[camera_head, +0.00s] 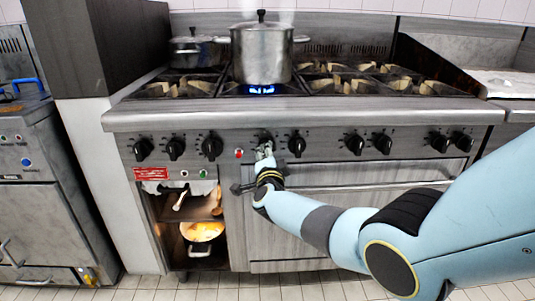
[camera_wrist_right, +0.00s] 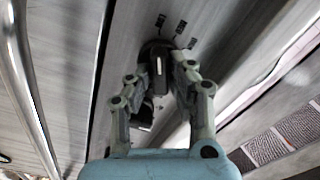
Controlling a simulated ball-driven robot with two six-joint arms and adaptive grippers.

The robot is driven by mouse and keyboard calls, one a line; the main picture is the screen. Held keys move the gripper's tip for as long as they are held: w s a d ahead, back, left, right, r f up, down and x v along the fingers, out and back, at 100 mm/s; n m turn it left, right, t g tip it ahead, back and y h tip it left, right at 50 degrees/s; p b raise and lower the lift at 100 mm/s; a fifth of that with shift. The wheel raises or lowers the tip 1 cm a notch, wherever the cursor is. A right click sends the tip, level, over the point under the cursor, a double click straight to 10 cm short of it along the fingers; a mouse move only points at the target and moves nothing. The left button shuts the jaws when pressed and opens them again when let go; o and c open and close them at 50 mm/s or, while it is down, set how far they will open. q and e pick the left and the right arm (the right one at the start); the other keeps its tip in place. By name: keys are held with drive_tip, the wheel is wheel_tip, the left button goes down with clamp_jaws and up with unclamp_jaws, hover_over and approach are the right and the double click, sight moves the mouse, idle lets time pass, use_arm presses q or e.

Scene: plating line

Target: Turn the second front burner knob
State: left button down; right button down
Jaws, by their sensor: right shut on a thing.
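The front panel of the stove (camera_head: 330,155) carries a row of black knobs, among them one (camera_head: 297,145) just right of my right gripper and one (camera_head: 212,147) to its left. My right gripper (camera_head: 265,153) reaches up to a black knob (camera_head: 265,138) between these two and partly hides it. In the right wrist view my right gripper (camera_wrist_right: 160,82) has its fingers on both sides of this knob (camera_wrist_right: 158,65), shut on it. The knob's pale mark line shows between the fingertips. My left gripper is not in view.
A large steel pot (camera_head: 262,52) stands over a lit blue flame (camera_head: 262,89). A smaller dark pot (camera_head: 192,50) is behind left.

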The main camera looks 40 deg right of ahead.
drive_tip(key=c, duration=1.2)
unclamp_jaws()
drive_tip(key=shift+a+f, duration=0.1)
drive_tip(key=v, duration=1.2)
